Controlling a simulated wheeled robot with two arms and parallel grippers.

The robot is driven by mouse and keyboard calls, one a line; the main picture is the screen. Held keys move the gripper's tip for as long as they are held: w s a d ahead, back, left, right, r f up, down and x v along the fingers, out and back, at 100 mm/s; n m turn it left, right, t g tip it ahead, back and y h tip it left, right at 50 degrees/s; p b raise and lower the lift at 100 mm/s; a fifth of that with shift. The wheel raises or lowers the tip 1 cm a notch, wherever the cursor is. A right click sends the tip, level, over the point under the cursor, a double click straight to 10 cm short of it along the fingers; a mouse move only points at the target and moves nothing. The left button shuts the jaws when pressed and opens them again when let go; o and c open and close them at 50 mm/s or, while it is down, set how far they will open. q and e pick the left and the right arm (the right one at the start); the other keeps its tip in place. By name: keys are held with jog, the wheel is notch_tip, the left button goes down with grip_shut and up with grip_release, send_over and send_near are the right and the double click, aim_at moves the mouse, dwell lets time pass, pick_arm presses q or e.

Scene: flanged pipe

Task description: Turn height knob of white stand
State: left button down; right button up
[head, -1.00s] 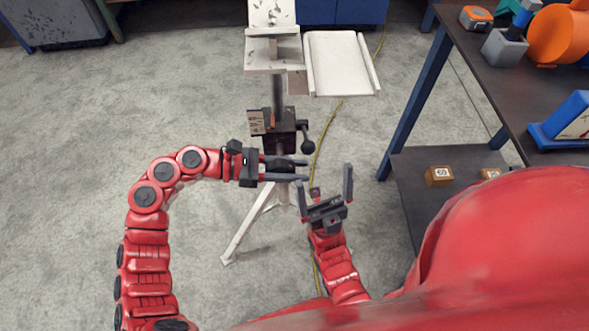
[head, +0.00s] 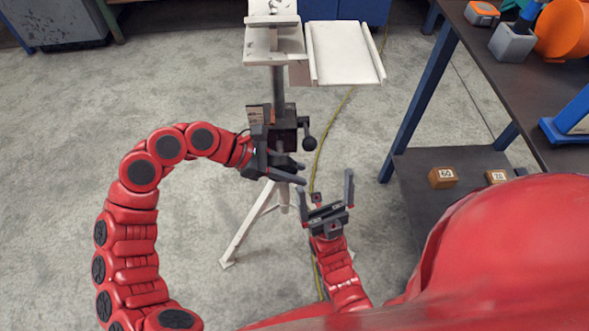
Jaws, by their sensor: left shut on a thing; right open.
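The white stand (head: 247,233) stands on the floor in the middle of the head view, with splayed legs and a grey post (head: 278,85). A black clamp block (head: 285,130) sits on the post, with a ball-ended lever (head: 309,143) on its right side. The dark height knob (head: 286,160) faces me below the block, partly hidden by gripper fingers. My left gripper (head: 298,172) is shut on this knob, its fingers tilted down to the right. My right gripper (head: 325,184) is open and empty, in front of and right of the stand, apart from the knob.
A white tray (head: 343,77) juts right from the stand's top. A dark workbench (head: 470,50) with a blue leg and a lower shelf stands at the right, carrying an orange object (head: 562,32) and small brown blocks (head: 443,178). A yellow cable (head: 327,135) runs along the floor.

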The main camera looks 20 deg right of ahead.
pick_arm(q)
jog(key=c, duration=0.6)
grip_release()
jog(key=shift+o, duration=0.2)
jog(key=p+v, duration=0.4)
jog(key=v, duration=1.3)
jog(key=shift+a, duration=0.25)
